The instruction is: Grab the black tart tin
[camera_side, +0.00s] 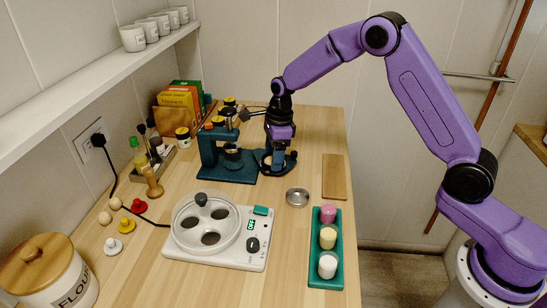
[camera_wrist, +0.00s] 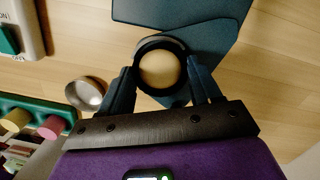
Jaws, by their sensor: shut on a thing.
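The black tart tin (camera_wrist: 158,44) is a round dark ring with a pale beige middle in the wrist view. I cannot tell whether the beige is a filling or something seen through it. My gripper (camera_wrist: 163,88) has one dark teal finger on each side of the tin and is shut on it. In the side view my gripper (camera_side: 278,162) points down at the right end of the teal press, low over the counter. There the fingers hide much of the tin, and I cannot tell whether it touches the surface below.
The teal press (camera_side: 229,178) stands just left of my gripper. A silver tin (camera_side: 297,197) lies in front, beside a wooden board (camera_side: 334,175). A green tray (camera_side: 326,282) holds pink, yellow and white pieces. A white cooker (camera_side: 216,249) stands front left. The back right counter is clear.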

